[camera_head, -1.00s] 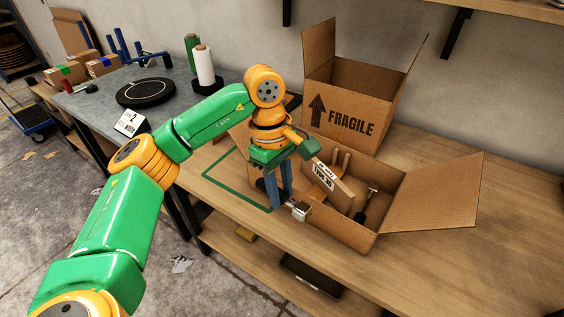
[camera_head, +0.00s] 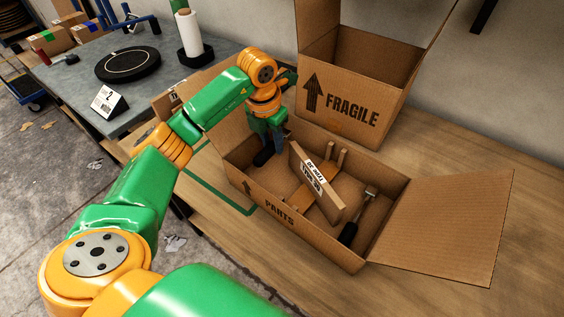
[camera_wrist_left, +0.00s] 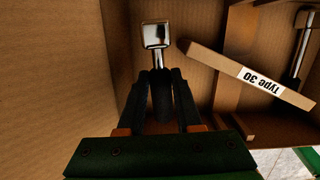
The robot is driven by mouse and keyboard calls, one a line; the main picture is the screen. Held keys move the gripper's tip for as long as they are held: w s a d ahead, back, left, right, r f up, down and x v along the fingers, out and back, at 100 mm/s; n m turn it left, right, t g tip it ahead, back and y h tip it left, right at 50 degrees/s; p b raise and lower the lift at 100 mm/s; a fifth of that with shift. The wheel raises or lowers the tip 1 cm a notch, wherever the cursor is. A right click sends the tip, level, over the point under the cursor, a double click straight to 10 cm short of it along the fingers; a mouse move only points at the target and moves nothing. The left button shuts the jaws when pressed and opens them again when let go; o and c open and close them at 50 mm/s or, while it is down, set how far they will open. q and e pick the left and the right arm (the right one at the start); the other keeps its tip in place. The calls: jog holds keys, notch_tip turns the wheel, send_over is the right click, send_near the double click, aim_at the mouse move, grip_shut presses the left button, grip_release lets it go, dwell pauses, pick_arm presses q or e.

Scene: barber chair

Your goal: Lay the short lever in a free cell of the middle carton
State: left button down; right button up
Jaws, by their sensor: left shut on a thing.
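The open carton marked PARTS (camera_head: 279,214) stands on the bench. My left gripper (camera_head: 265,155) reaches down at its left end, over or in the left cell; its depth is unclear. In the left wrist view, my left gripper (camera_wrist_left: 160,85) is shut on a lever with a square chrome head (camera_wrist_left: 155,35) and dark handle. The carton's brown wall surrounds it. A board labelled Type 30 (camera_head: 316,181) leans over a wooden divider (camera_head: 322,205) in the carton. Another chrome-headed tool with a black handle (camera_head: 349,232) lies in the right cell. My right gripper is out of view.
A tall open carton marked FRAGILE (camera_head: 345,105) stands directly behind. A flap of the PARTS carton (camera_head: 455,215) spreads right. Another carton (camera_head: 172,100) is partly hidden behind my arm.

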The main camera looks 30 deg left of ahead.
aim_at(273, 168)
pick_arm(q)
notch_tip(273, 168, down, 6)
jog(key=shift+s+f, duration=0.1)
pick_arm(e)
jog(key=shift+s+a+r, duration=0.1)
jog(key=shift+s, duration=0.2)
pick_arm(q)
jog(key=shift+f, duration=0.1)
jog(key=c, duration=0.6)
grip_release()
jog(key=shift+r, duration=0.25)
jog(key=r, duration=0.4)
jog(key=s+r, duration=0.1)
jog(key=r, duration=0.3)
jog(key=s+r, duration=0.1)
jog(key=r, duration=0.3)
jog(key=shift+p, duration=0.3)
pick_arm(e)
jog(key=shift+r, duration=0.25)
